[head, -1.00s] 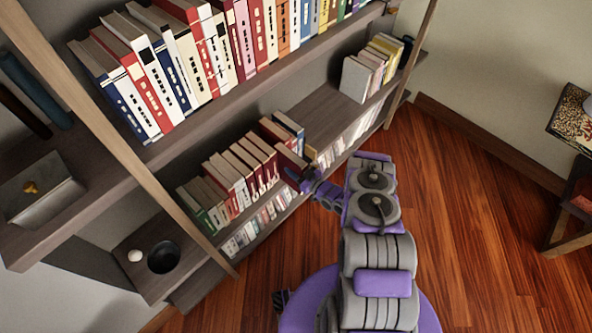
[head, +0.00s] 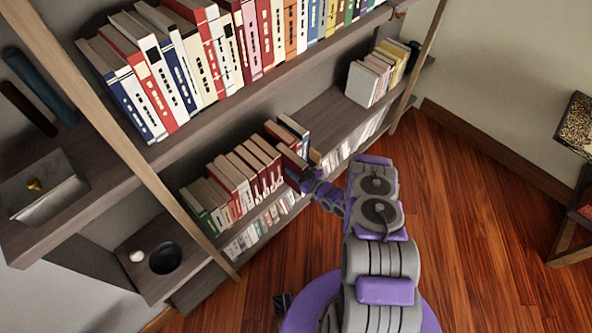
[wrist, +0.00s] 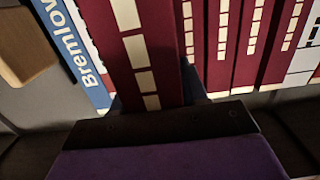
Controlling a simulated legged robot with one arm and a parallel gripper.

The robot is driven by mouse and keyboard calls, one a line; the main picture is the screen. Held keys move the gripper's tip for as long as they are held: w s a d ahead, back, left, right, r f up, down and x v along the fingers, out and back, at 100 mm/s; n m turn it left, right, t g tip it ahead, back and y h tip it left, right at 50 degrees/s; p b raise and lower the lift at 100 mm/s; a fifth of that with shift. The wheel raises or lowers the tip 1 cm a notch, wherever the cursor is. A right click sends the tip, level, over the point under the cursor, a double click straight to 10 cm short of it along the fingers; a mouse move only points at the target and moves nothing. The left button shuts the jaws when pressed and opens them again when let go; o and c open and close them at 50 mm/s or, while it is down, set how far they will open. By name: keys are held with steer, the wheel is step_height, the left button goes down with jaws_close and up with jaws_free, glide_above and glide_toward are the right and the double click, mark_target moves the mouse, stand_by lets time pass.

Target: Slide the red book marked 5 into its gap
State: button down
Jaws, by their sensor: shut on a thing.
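My gripper (head: 301,177) is shut on a dark red book (wrist: 150,45) with cream blocks down its spine, at the lower shelf's row. In the head view this held book (head: 290,161) stands out at the front of the row, between red books on the left and a blue book on the right. The wrist view shows the blue book (wrist: 72,50) close on its left and several red books (wrist: 225,45) on its right. I cannot read a 5 on the held book. Its far end and the gap's depth are hidden.
A wooden bookend-like block (wrist: 25,45) stands left of the blue book in the wrist view. The upper shelf (head: 215,118) overhangs the row. Bare shelf (head: 335,112) lies right of the row, before pale books (head: 368,82). A black bowl (head: 165,257) sits at the lower left.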

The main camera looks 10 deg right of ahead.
steer(key=shift+x, duration=1.5)
stand_by(0.3)
steer(key=c, duration=0.5)
jaws_free()
steer(key=shift+f, duration=0.1)
steer(key=f+p+v, duration=0.1)
steer(key=p+v, duration=0.1)
steer(key=v, duration=1.5)
steer(key=shift+s+d+r, duration=0.15)
steer(key=shift+d+r, duration=0.05)
steer(key=shift+r, duration=0.3)
